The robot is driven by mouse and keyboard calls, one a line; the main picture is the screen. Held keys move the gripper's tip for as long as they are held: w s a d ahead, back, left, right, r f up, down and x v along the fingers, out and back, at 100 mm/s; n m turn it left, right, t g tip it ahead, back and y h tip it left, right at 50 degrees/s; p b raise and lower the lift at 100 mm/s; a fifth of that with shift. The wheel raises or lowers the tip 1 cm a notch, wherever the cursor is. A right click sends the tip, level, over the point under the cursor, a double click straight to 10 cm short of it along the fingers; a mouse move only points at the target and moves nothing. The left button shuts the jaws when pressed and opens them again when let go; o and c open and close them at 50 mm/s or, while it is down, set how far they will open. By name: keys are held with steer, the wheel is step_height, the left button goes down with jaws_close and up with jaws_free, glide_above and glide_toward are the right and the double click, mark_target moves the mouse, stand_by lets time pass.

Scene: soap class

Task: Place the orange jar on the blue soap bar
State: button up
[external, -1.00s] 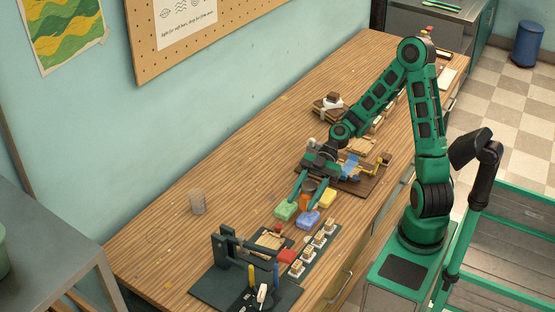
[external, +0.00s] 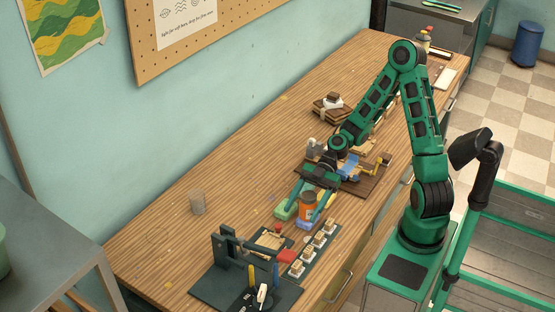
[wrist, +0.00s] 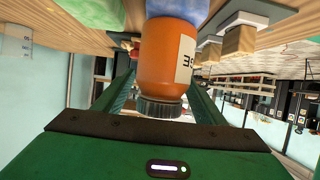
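The orange jar (external: 306,210) with a dark lid and a pale label is upright between the two fingers of my gripper (external: 304,212). In the wrist view the jar (wrist: 167,55) fills the space between the fingers, lid toward the camera; my gripper appears shut on it. The blue soap bar (external: 303,225) is directly below the jar and partly hidden by it. I cannot tell whether the jar's base touches the bar. The green soap bar (external: 283,213) lies just left of the jar, partly behind a finger.
A dark rack with small pale blocks (external: 312,250) lies in front of the soaps. A dark stand (external: 225,260) is at the near end. A clear cup (external: 197,201) stands to the left. A brown board (external: 365,180) lies behind. Bare tabletop extends left of the soaps.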

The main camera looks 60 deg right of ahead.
steer(key=v, duration=1.2)
steer(key=shift+d, duration=0.15)
stand_by(0.3)
